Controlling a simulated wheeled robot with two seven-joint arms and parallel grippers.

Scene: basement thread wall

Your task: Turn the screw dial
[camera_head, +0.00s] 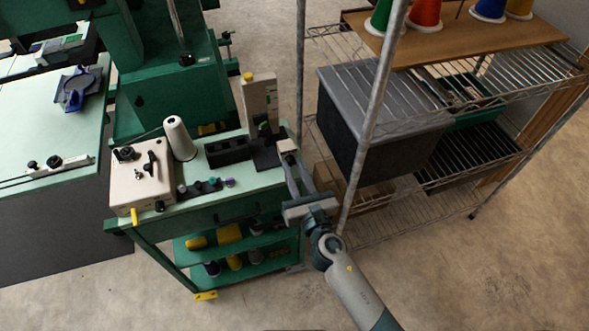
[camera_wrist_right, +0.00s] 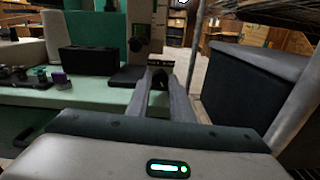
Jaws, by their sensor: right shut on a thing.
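A beige upright post with markings (camera_head: 260,102) stands on a black base (camera_head: 266,157) at the right end of the green cart top. A dark round knob (camera_head: 263,129) is on its front; the knob also shows in the right wrist view (camera_wrist_right: 136,45). My right gripper (camera_head: 288,158) reaches in beside the base, at the cart's right edge. Its long fingers close on a small part, likely the screw dial; the fingertips (camera_wrist_right: 159,78) largely hide it. The grip shows no clear view of the dial's face. My left gripper is not in view.
A beige box with black knobs (camera_head: 142,184), a white thread cone (camera_head: 179,138) and a row of small knobs (camera_head: 205,186) share the cart top. A wire shelf with a dark grey bin (camera_head: 375,120) stands close right of my arm. Bare floor lies in front.

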